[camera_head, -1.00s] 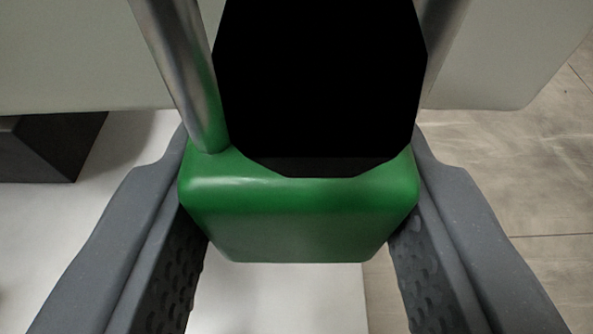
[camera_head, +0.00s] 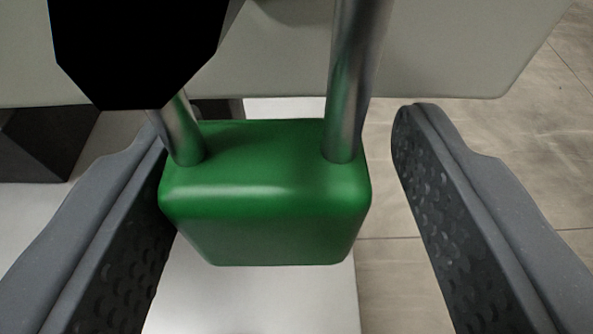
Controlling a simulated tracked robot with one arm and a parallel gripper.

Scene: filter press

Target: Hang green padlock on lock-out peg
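The green padlock (camera_head: 270,205) hangs upright in the middle of the head view, with two steel shackle legs rising from its top. The top of the shackle is out of frame. A black, many-sided block end (camera_head: 135,50), apparently the lock-out peg, is at the upper left and covers the upper part of the left leg. I cannot tell whether the shackle is around it. My gripper (camera_head: 280,125) is open, with the padlock between its fingers. The right finger is clear of the padlock; the left finger is close beside it, and contact is unclear.
A pale grey panel (camera_head: 450,60) spans the back above. A dark block (camera_head: 45,145) is at the left. A white surface (camera_head: 255,300) lies below the padlock, and tiled floor (camera_head: 385,275) shows at the right.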

